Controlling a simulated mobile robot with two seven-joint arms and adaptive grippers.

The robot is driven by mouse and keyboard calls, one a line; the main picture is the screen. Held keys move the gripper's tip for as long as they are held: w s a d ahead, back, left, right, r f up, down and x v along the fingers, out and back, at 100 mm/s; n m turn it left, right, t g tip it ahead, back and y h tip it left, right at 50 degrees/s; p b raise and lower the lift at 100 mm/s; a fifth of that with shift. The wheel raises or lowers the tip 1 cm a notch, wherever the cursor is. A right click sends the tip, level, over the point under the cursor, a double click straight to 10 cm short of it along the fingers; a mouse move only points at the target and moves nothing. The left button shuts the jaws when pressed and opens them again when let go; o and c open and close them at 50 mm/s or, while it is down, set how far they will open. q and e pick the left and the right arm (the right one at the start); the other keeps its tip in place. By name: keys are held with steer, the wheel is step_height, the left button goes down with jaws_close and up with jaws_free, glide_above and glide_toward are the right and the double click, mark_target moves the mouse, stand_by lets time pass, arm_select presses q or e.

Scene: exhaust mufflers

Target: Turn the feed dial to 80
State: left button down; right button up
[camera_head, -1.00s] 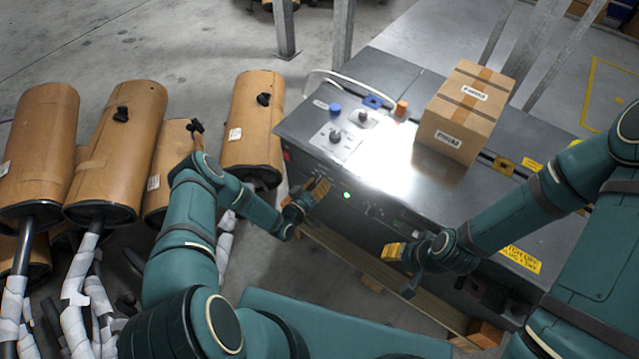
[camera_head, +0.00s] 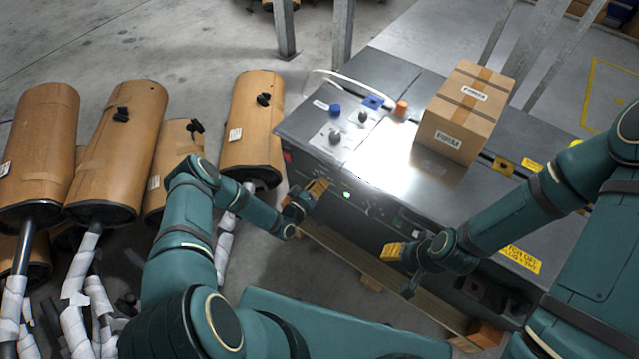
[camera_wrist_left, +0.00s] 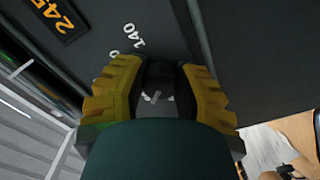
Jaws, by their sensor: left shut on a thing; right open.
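The machine's front panel (camera_wrist_left: 110,60) fills the left wrist view, with white scale marks "140" and "0". A dark dial (camera_wrist_left: 160,78) sits between the yellow fingers of my left gripper (camera_wrist_left: 160,92), which is shut on it. The fingers hide most of the dial and its scale, and I cannot read its name or setting. In the head view my left gripper (camera_head: 312,192) is at the front face of the grey machine (camera_head: 300,150). My right gripper (camera_head: 395,254) is open and empty, in front of the same face, further right.
An orange "245" display (camera_wrist_left: 55,15) is on the panel. A green lamp (camera_head: 347,195) glows right of my left gripper. A cardboard box (camera_head: 465,110), blue knob (camera_head: 335,109) and orange knob (camera_head: 401,107) are on top. Wrapped mufflers (camera_head: 120,150) stand at left.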

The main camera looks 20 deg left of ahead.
arm_select(q)
steer(key=c, duration=0.6)
jaws_free()
steer(key=shift+c, duration=0.2)
steer(key=shift+s, duration=0.1)
steer(key=v, duration=1.2)
steer(key=w+d+r+m+g, duration=0.1)
steer(key=d+r+m+g, duration=0.25)
steer(key=d+g, duration=0.3)
steer(key=s+d+r+m+g+y, duration=0.2)
steer(key=s+d+r+g, duration=0.2)
steer(key=s+r+g, duration=0.4)
steer(key=s+r, duration=0.1)
steer(key=s, duration=0.4)
steer(key=shift+s+r+g, duration=0.2)
steer(key=shift+r+g, duration=0.15)
steer(key=shift+r, duration=0.05)
